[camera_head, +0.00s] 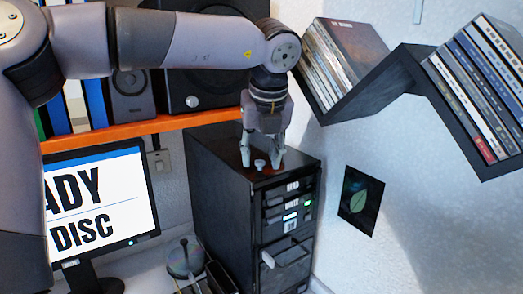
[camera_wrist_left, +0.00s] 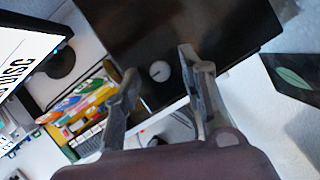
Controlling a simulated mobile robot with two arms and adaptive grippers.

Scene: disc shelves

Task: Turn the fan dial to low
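The fan dial (camera_head: 260,164) is a small pale grey knob on top of the black disc tower (camera_head: 222,203). My left gripper (camera_head: 261,160) points down over the tower top, open, with one finger on each side of the dial. In the left wrist view the dial (camera_wrist_left: 160,71) is a round light disc with a thin dark mark on its face. It lies between the two spread fingers (camera_wrist_left: 160,63), with a gap on both sides. I cannot read any low setting label. My right gripper is in neither view.
The tower's front has lit drive slots and an open tray (camera_head: 286,254). A monitor (camera_head: 98,200) stands left, below an orange shelf (camera_head: 130,132) with speakers. Black zigzag wall shelves (camera_head: 390,82) with disc cases hang right. A disc spindle (camera_head: 186,258) sits in front.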

